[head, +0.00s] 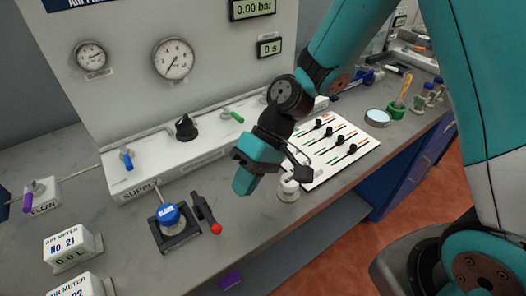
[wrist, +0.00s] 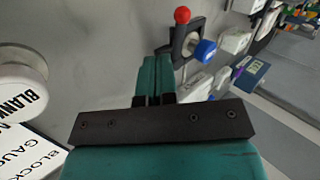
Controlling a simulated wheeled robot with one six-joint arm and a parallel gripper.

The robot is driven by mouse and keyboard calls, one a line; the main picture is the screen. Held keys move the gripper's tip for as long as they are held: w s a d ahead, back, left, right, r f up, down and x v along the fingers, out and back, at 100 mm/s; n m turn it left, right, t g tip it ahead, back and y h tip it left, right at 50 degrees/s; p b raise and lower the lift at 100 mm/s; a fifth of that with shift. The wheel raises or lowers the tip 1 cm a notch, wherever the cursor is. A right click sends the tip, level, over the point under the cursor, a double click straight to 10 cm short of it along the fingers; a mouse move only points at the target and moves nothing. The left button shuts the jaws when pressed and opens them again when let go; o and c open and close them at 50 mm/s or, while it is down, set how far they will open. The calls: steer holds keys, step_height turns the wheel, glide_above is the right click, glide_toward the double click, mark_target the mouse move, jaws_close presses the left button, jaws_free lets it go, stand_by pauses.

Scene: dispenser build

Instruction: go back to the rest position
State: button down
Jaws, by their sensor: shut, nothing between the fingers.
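My gripper (head: 243,182) is teal with a dark mount. It hangs above the grey bench in the middle of the head view. In the wrist view its two teal fingers (wrist: 156,62) lie side by side, shut, with nothing between them. My teal arm comes in from the upper right of the head view.
A blue-capped device (head: 168,215) on a dark base and a red-tipped lever (head: 206,212) stand left of my gripper. A white knob (head: 289,190) and a slider board (head: 325,148) are close on its right. The gauge panel (head: 125,52) rises behind. Air meters (head: 72,250) stand at the lower left.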

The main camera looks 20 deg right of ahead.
steer(key=v, duration=0.7)
steer(key=shift+s+d, duration=0.2)
steer(key=shift+s, duration=0.05)
